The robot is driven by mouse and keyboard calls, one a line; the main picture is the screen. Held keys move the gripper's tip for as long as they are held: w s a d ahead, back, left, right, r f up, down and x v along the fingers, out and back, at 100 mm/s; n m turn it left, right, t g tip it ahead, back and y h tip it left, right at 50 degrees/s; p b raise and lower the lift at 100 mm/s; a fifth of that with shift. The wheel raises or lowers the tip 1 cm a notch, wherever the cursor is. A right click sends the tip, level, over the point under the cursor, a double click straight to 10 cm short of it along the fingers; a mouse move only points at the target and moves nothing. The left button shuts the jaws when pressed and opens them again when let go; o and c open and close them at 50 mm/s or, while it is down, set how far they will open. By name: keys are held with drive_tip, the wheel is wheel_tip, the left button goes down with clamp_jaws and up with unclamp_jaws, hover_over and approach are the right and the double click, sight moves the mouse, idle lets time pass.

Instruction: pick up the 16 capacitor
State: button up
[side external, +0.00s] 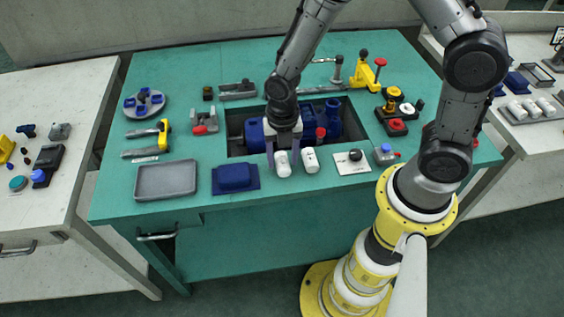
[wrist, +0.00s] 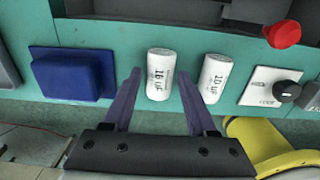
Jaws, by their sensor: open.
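The 16 capacitor is a white cylinder marked "16 UF" (wrist: 160,74) in the wrist view. It also shows in the side external view (side external: 283,165), left of a second white capacitor (side external: 310,160). That second one reads "10 UF" (wrist: 214,78) in the wrist view. My gripper (wrist: 158,76) is open, with its two purple fingers on either side of the 16 capacitor. The right finger lies between the two capacitors. In the side external view my gripper (side external: 283,155) is above the front edge of the bench; contact with the capacitor cannot be told.
A blue block on a blue plate (wrist: 72,72) stands left of the fingers. A black knob on a white plate (side external: 353,160) is to the right. Behind is a bench recess with blue pump parts (side external: 333,118). A grey tray (side external: 166,180) lies further left.

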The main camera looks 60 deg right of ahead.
sight(282, 160)
drive_tip(key=c, duration=0.9)
drive_tip(key=shift+r, duration=0.65)
drive_tip(key=shift+r, duration=2.2)
